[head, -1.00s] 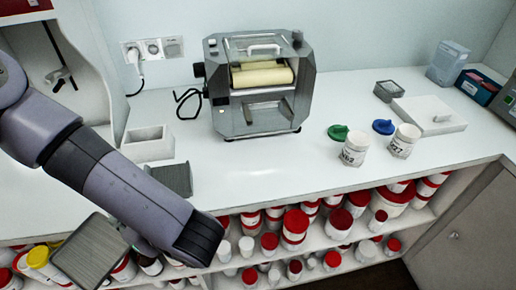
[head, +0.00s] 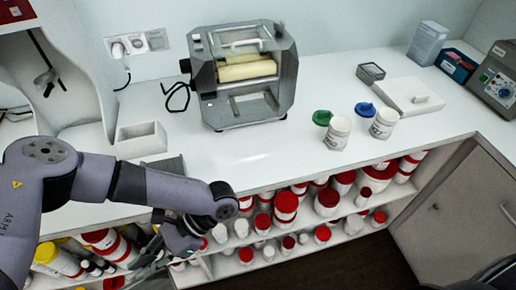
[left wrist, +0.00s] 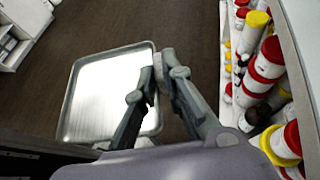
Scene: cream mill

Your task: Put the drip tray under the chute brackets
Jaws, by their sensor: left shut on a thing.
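The drip tray (left wrist: 88,105) is a shallow silver tray with a raised rim. In the left wrist view it hangs over the dark floor, and my left gripper (left wrist: 160,78) is shut on its right rim. In the head view my left gripper (head: 152,252) is low in front of the counter's left part, and the tray is hard to make out there. The steel mill (head: 243,75) with cream rollers stands at the back middle of the counter. A sloped metal chute (head: 251,108) shows at its front. The chute brackets are too small to tell apart. My right gripper is out of view.
The white counter (head: 240,160) is clear in front of the mill. A white box (head: 140,141) and a grey plate (head: 172,166) lie to the left. Two white jars (head: 337,133) stand to the right. Shelves below hold several red-lidded jars (head: 286,205).

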